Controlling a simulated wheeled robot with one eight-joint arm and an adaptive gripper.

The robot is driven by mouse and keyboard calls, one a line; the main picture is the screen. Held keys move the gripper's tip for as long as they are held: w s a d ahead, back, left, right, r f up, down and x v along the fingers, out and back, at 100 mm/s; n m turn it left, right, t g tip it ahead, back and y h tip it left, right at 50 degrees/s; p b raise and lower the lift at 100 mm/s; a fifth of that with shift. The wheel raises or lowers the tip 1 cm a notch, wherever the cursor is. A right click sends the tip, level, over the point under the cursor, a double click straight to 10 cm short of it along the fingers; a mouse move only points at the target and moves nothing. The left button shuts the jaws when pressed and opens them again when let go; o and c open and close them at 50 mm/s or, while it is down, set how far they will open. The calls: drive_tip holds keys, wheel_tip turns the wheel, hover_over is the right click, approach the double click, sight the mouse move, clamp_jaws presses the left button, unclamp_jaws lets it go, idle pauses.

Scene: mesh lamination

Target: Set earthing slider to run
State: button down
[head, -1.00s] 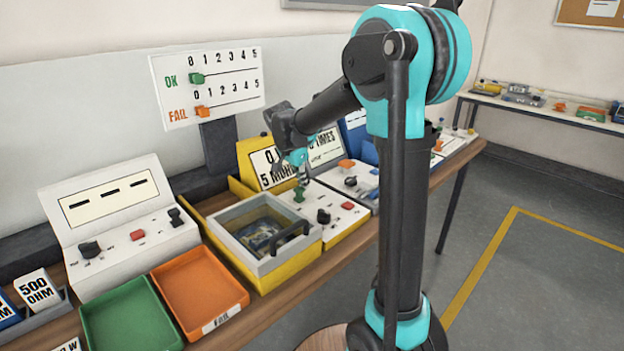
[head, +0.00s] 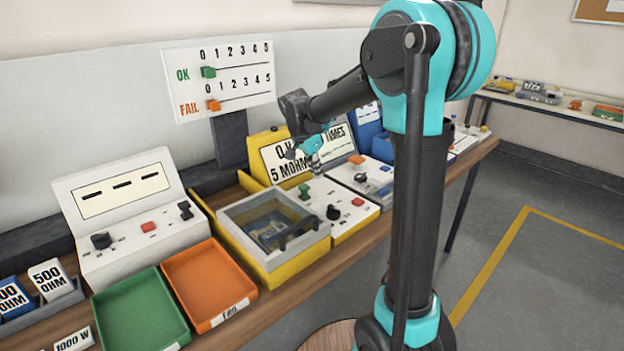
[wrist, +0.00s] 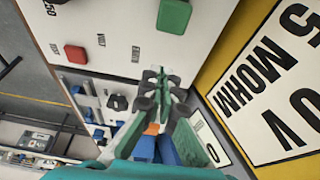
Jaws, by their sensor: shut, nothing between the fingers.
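A green slider knob (head: 304,191) stands on the white sloping panel (head: 325,213) of the yellow tester, left of a black rotary knob (head: 333,212) and a red button (head: 357,202). I take it for the earthing slider, but its labels are too small to read in the head view. In the wrist view the green knob (wrist: 173,15) is at the top, apart from the fingertips. My gripper (head: 298,157) is shut and empty, above the panel and in front of the yellow sign. Its fingertips also show in the wrist view (wrist: 161,78).
The yellow "0 V / 5 MOHM" sign (head: 290,158) stands close behind the gripper. A lidded grey-and-yellow box (head: 262,258) is left of the panel. A green tray (head: 140,312), an orange tray (head: 208,284) and another white console (head: 125,222) are further left.

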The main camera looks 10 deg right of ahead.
drive_tip(key=v, duration=0.8)
drive_tip(key=shift+s+r, duration=0.1)
